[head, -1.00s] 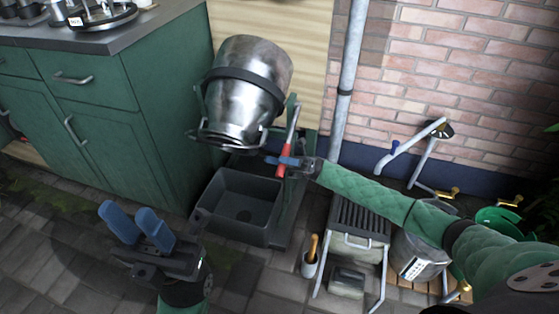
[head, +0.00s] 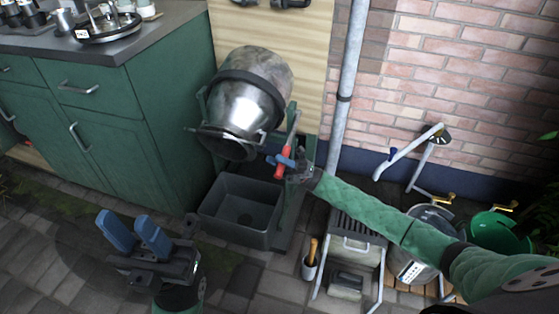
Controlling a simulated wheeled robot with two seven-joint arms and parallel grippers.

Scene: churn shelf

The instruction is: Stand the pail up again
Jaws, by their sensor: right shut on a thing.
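The pail (head: 240,115) is a dull steel vessel with a dark band, hung in a green stand (head: 297,195) beside the cabinet. It is tipped, with its narrower end low and to the left over the dark basin; its inside is hidden. A steel lever with a red grip (head: 282,170) is at the stand's right side. My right gripper (head: 280,161) is shut on the red grip. My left gripper (head: 134,233) is open and empty at the lower left, well away from the pail, its blue fingers apart.
An empty dark basin (head: 240,207) sits below the pail. A green cabinet (head: 165,120) stands left. A slatted metal stand (head: 352,228), a small pot with a wooden handle (head: 310,263), a steel bucket (head: 412,262) and a green bucket (head: 497,232) are on the right.

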